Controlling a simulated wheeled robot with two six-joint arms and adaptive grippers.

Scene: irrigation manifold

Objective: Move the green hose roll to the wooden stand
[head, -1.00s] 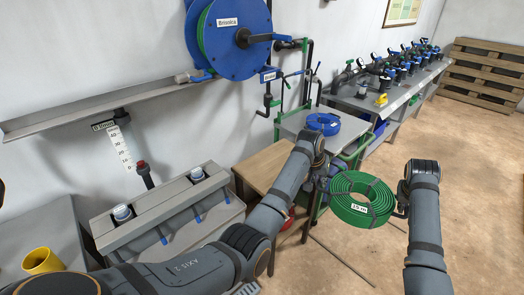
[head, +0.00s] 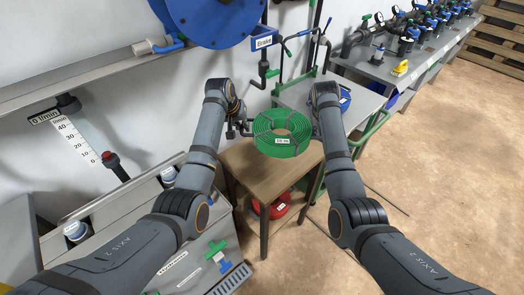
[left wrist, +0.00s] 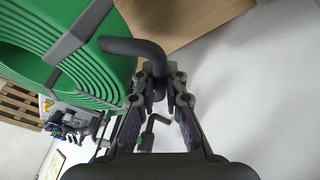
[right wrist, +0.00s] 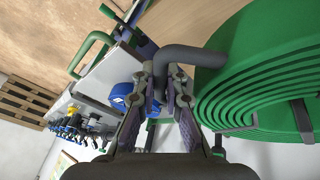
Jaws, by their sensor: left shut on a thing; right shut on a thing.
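The green hose roll (head: 283,133) with a white label is held level between my two grippers, above the back of the wooden stand (head: 258,180). My left gripper (head: 240,128) is shut on a dark bent handle (left wrist: 135,48) at the roll's left side. My right gripper (right wrist: 162,78) is shut on the matching handle (right wrist: 190,55) at the right side; in the head view it is mostly hidden behind my wrist. The stand's top looks bare. In the left wrist view its wood (left wrist: 190,18) shows beyond the roll. The exact gap under the roll is unclear.
A blue roll (head: 344,98) lies on the metal cart (head: 366,104) right of the stand, partly behind my right arm. A red roll (head: 274,208) sits below the stand's top. The blue reel (head: 212,15) and pipes (head: 268,70) are behind. Floor at right is mostly open.

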